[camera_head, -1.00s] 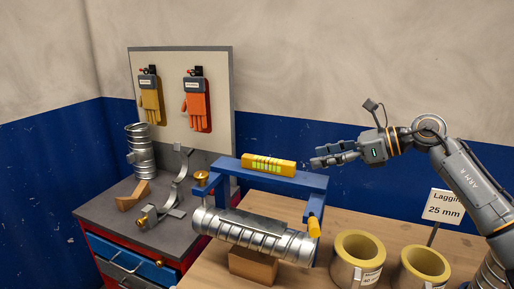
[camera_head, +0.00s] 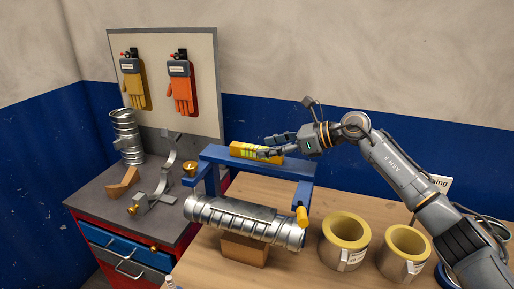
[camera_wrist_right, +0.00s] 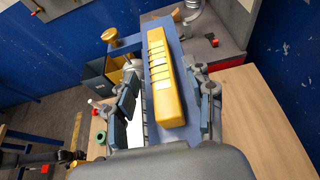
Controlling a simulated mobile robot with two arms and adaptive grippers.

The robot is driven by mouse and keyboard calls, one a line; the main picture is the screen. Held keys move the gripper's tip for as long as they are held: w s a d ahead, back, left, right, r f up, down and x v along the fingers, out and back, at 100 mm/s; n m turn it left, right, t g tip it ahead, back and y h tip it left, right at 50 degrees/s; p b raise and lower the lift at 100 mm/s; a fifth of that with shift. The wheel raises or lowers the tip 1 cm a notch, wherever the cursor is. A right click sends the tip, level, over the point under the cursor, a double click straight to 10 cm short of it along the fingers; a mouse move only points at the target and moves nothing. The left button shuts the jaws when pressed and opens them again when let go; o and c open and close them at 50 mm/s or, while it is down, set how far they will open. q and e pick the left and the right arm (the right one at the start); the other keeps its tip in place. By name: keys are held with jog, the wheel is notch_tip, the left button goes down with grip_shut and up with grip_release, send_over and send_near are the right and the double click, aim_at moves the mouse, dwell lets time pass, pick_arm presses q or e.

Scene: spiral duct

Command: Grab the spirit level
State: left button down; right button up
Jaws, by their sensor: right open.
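The yellow spirit level (camera_head: 243,150) lies on top of the blue crossbar frame (camera_head: 215,152) in the head view. My right gripper (camera_head: 264,147) is at the right end of the level, coming in from the right. In the right wrist view the level (camera_wrist_right: 163,80) runs lengthwise ahead of my right gripper (camera_wrist_right: 164,108), whose two fingers stand apart. The level's near end lies between the fingers, with a gap visible on each side. My left gripper is not in view.
A spiral metal duct (camera_head: 245,219) lies under the frame on a wooden block (camera_head: 244,249). Two yellow-lined lagging rings (camera_head: 345,230) stand on the wooden table at right. A grey-topped tool cabinet (camera_head: 100,190) and a board with gloves (camera_head: 180,88) are at left.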

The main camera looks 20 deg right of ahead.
aim_at(259, 147)
jog(key=p+x, duration=0.1)
jog(key=x, duration=0.1)
jog(key=shift+w+a, duration=0.2)
jog(key=shift+a, duration=0.05)
jog(key=shift+w+a+f, duration=0.3)
jog(key=shift+s+d, duration=0.1)
jog(key=c, duration=0.4)
grip_shut()
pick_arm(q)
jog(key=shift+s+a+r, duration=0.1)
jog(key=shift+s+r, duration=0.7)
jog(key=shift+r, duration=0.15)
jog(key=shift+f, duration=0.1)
